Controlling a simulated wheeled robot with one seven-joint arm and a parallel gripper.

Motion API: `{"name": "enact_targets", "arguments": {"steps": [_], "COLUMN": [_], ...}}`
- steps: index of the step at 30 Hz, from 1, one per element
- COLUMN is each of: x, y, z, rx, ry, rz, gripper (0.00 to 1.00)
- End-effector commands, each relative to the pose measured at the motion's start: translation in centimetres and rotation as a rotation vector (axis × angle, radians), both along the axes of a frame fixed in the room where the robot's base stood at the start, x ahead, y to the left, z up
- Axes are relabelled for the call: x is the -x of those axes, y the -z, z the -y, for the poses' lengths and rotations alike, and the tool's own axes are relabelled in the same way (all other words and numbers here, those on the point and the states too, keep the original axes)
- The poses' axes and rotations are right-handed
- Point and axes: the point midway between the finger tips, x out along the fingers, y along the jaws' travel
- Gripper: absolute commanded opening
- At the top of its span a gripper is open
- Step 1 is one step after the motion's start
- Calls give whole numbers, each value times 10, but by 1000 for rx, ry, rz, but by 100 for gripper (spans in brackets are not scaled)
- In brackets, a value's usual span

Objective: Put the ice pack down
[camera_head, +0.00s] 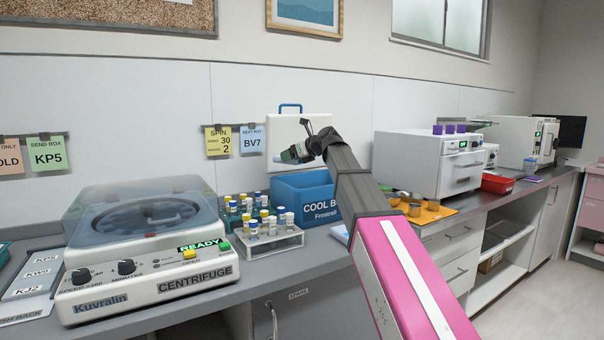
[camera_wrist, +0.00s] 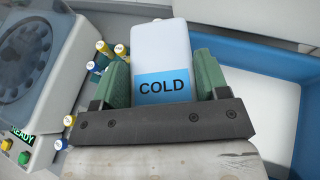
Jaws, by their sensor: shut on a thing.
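The ice pack (camera_wrist: 162,50) is white with a blue band reading COLD. In the wrist view it sits between the green fingers of my gripper (camera_wrist: 160,76), which is shut on it. In the head view my gripper (camera_head: 294,153) is held in the air above the left part of the blue cool box (camera_head: 292,200); the pack is small and partly hidden there. In the wrist view the open cool box (camera_wrist: 305,130) lies below and to the right of the pack, with a pale interior.
A rack of capped vials (camera_head: 272,245) stands left of the box, and the centrifuge (camera_head: 150,250) further left. A white lid with a blue handle (camera_head: 285,135) stands behind the box.

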Motion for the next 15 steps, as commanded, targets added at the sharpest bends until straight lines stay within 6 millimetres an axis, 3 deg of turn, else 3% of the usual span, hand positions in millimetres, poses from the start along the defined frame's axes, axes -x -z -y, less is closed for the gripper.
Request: {"name": "enact_targets", "arguments": {"steps": [6,15], "x": [-11,-11], "y": [18,38], "z": [29,33], "rx": [0,0], "ry": [0,-1], "rz": [0,0], "gripper": [39,39]}}
